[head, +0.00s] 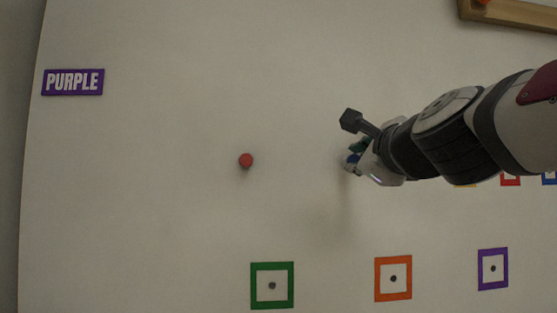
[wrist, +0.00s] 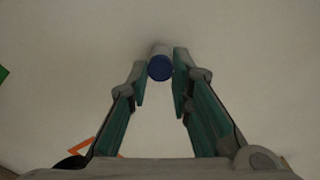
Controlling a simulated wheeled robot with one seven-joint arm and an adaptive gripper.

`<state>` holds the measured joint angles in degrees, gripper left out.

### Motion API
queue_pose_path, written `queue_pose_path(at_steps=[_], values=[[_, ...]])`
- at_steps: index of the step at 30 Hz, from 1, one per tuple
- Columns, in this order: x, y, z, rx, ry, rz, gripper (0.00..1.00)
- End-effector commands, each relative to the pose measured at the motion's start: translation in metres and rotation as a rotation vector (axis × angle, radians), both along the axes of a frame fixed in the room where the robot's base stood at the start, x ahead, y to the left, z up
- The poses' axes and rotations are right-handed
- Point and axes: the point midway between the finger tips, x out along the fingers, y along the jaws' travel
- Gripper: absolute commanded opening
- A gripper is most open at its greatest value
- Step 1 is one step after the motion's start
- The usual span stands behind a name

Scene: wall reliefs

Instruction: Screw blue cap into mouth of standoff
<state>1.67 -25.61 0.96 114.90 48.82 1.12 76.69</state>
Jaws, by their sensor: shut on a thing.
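The blue cap (wrist: 160,68) is between the fingertips of my gripper (wrist: 159,78) in the wrist view, its round face toward the camera. My gripper is shut on it. A pale grey cylinder (wrist: 161,49), likely the standoff, shows just beyond the cap, in line with it; I cannot tell whether the cap is seated in its mouth. In the head view my gripper (head: 352,160) is close to the pale wall, with a small bit of blue at its tips. The standoff is hidden there by the gripper.
A red round knob (head: 246,161) sticks out left of my gripper. A purple sign (head: 73,82) reads PURPLE. Green (head: 272,263), orange (head: 393,260) and purple (head: 493,251) square frames with dark centres run along the bottom. A wooden frame (head: 510,14) is at top right. The wall between is bare.

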Motion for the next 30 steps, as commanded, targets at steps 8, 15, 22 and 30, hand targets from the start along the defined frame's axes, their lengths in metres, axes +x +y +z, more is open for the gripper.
queue_pose_path(at_steps=[8,15,22,30], values=[[0.0,0.0,0.0006,0.049,-0.001,-0.001,0.0],[0.0005,0.0001,0.0008,0.392,-0.001,0.0,0.0],[0.0007,-0.0002,0.0007,0.45,-0.002,-0.001,0.0],[0.0009,0.0005,0.001,0.62,-0.002,0.001,0.0]])
